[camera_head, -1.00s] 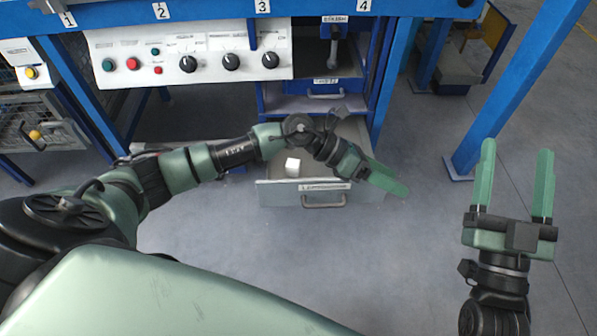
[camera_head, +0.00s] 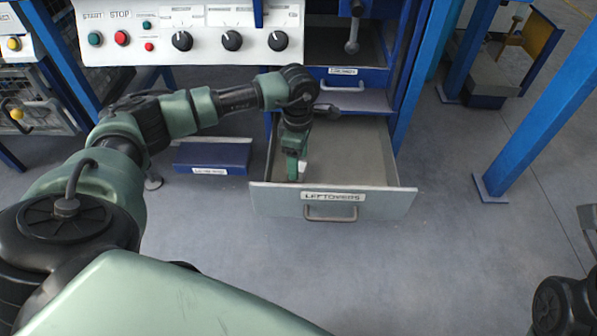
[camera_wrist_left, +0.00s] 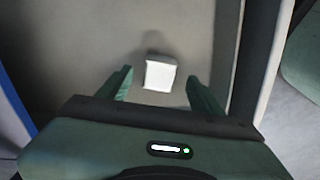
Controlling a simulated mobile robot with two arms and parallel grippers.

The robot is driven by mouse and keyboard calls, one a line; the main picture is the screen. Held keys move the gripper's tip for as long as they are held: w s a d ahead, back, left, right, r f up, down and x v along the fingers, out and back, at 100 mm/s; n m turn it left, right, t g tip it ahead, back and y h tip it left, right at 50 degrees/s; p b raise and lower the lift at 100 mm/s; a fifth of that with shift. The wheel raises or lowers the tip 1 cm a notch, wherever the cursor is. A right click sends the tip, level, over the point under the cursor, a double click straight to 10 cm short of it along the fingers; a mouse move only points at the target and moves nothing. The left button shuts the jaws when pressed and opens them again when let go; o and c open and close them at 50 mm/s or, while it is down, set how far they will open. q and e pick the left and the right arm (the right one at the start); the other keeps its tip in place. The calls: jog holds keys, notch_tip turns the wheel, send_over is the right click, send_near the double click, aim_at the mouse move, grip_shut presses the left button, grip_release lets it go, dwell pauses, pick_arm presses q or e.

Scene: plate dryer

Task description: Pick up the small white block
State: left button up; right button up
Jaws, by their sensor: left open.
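The small white block (camera_wrist_left: 160,75) lies on the floor of the open drawer (camera_head: 385,203), which is labelled LEFTOVERS. In the head view only a small part of the block (camera_head: 302,168) shows beside my left gripper (camera_head: 297,172). My left gripper points down into the drawer. In the left wrist view its open green fingers (camera_wrist_left: 160,84) stand on either side of the block, with a gap on both sides. Of my right arm only dark parts show at the lower right edge, and its fingers are not seen.
The drawer's front and side walls rise close around my left gripper. A control panel (camera_head: 205,45) with knobs and buttons is behind my left arm. A closed drawer (camera_head: 345,78) sits above the open one. A blue post (camera_head: 535,105) stands at the right. Floor in front is clear.

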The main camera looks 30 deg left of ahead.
pick_arm(q)
notch_tip(320, 180, down, 3)
jog(key=shift+f+b, duration=0.1)
jog(key=shift+b, duration=0.5)
grip_shut()
jog(key=shift+r, duration=0.2)
